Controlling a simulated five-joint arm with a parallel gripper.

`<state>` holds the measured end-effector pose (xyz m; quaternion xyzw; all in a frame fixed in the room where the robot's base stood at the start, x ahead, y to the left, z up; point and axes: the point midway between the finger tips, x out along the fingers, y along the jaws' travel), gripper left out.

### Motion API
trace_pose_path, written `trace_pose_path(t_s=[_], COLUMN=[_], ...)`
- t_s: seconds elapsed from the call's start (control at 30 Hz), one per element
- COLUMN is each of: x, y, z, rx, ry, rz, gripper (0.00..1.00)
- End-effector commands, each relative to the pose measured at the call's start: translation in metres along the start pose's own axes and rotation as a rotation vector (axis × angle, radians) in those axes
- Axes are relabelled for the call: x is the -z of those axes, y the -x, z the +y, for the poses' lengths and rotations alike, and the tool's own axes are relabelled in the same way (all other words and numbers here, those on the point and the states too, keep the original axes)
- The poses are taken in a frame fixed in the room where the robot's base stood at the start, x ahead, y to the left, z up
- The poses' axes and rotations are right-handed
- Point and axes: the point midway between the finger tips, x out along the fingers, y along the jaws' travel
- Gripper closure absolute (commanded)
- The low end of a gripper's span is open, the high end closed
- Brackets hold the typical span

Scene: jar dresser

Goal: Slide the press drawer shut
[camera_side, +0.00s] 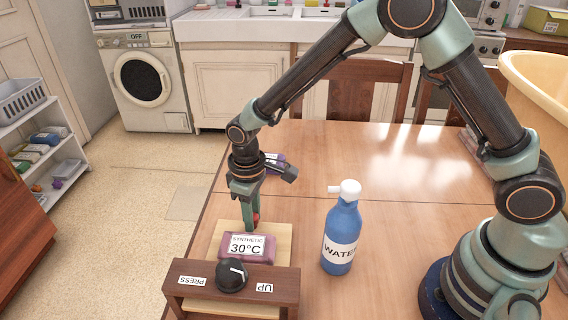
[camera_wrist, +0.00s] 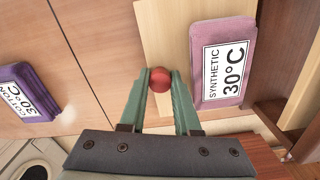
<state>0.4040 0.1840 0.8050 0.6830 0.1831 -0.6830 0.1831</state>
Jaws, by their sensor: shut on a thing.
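The press (camera_side: 231,283) is a dark wooden frame at the table's front edge, with a black dial (camera_side: 232,276) between PRESS and UP labels. Its pale wooden drawer (camera_side: 284,236) sticks out at the back, away from the camera; it also shows in the wrist view (camera_wrist: 178,15). A mauve folded cloth (camera_side: 248,248) marked SYNTHETIC 30°C lies on it, also seen in the wrist view (camera_wrist: 224,62). My gripper (camera_side: 254,216) points down at the drawer's far end. In the wrist view its fingers are shut on the red ball knob (camera_wrist: 160,79).
A blue water bottle (camera_side: 342,236) with a white cap stands upright right of the press. A purple cloth (camera_wrist: 27,92) marked COTTON 30°C lies on the table, apart from the drawer. The tabletop (camera_side: 390,170) behind the bottle is mostly clear.

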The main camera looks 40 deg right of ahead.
Motion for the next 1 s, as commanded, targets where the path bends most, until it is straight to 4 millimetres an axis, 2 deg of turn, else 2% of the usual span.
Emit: trace_pose_path(t_s=[0.9, 1.0], x=[0.0001, -0.0016], y=[0.0008, 0.0007], z=[0.0000, -0.0069], rx=[0.000, 0.000], ry=[0.000, 0.001], rz=[0.000, -0.001], gripper=[1.00, 1.00])
